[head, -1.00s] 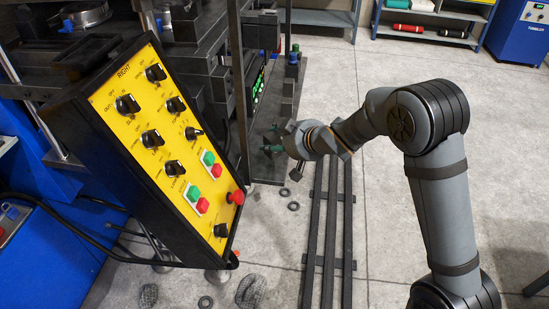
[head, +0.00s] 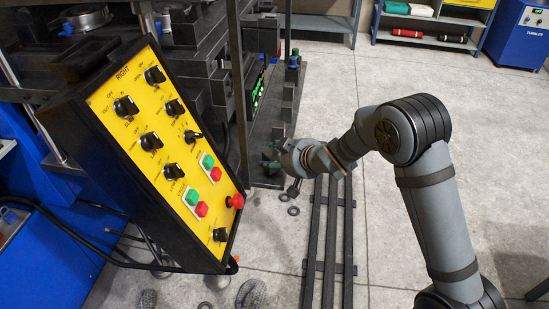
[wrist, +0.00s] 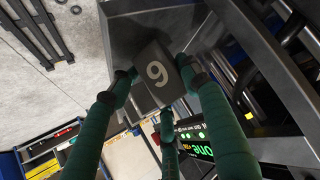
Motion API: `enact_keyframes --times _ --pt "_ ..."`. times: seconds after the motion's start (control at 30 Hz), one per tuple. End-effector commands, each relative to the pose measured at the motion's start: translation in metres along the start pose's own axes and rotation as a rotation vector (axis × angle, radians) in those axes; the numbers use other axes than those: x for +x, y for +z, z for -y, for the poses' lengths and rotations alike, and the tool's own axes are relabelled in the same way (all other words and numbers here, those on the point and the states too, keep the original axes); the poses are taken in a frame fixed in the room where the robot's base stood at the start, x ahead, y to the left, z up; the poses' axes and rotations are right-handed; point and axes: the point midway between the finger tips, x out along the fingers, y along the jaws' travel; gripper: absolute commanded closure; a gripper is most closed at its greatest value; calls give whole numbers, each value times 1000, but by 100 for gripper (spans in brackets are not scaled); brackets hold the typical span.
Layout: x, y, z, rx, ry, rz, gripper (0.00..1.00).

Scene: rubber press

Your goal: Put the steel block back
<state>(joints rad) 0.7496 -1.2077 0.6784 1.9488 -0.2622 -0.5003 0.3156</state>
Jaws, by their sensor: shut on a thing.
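In the head view my gripper (head: 272,157) is beside the dark press frame, to the right of the yellow control panel. The block cannot be made out in the head view. In the wrist view a larger grey metal surface (wrist: 130,25) lies close behind the block; I cannot tell whether they touch.
The yellow control panel (head: 170,140) with knobs and buttons stands left of my gripper. Dark floor rails (head: 330,240) run below my arm. A green lit display (wrist: 193,149) is near the fingers. Open floor lies to the right, with a shelf (head: 430,38) at the back.

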Motion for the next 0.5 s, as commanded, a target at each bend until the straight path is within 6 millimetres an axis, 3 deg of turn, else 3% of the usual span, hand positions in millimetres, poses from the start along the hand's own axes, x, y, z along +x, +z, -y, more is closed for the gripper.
enact_keyframes --times 0.47,0.5 --pt "4 2 0 -2 0 -8 100" --pt "4 6 0 0 0 0 52"
